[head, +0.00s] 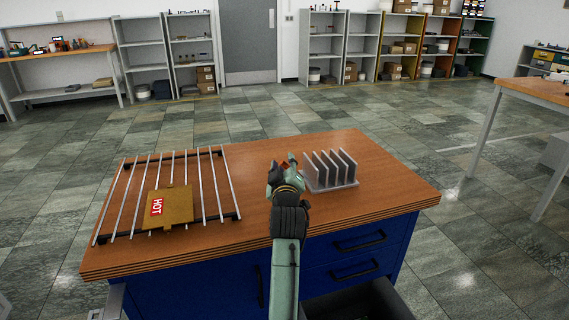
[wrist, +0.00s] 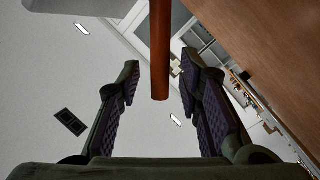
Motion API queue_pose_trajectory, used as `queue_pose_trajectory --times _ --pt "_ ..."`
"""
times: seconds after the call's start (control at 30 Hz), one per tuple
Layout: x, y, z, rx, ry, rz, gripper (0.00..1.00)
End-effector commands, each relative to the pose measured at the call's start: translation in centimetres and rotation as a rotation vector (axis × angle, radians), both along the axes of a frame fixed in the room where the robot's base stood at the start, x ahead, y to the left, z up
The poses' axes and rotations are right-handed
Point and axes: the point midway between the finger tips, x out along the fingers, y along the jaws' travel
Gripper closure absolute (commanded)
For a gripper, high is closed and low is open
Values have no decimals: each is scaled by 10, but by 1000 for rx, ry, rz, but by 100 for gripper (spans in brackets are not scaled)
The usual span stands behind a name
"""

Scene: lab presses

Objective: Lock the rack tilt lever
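A grey rack with several upright plates (head: 335,187) stands on the right part of the wooden bench top. A red-brown rod, which looks like the tilt lever (wrist: 160,55), hangs into the wrist view from the top, its free end between my finger pads. A bit of red also shows at my fingertips in the head view (head: 284,165), just left of the grey rack. My gripper (head: 282,163) is open around the rod, with a visible gap on each side. The lever's pivot and any lock are hidden.
A rack of metal rods (head: 210,200) lies on the left of the bench (head: 255,222), with a brown pad marked HOT (head: 178,206) on it. An open drawer (head: 365,303) juts out at the front right. Bench top between the racks is mostly clear.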

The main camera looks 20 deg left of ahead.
Motion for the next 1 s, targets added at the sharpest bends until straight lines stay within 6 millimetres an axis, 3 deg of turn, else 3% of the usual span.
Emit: queue_pose_trajectory --times 0.27,0.77,1.0 --pt "1 0 0 1 0 0 67" --pt "1 0 0 1 1 -1 100" --pt "1 0 0 1 1 -1 100"
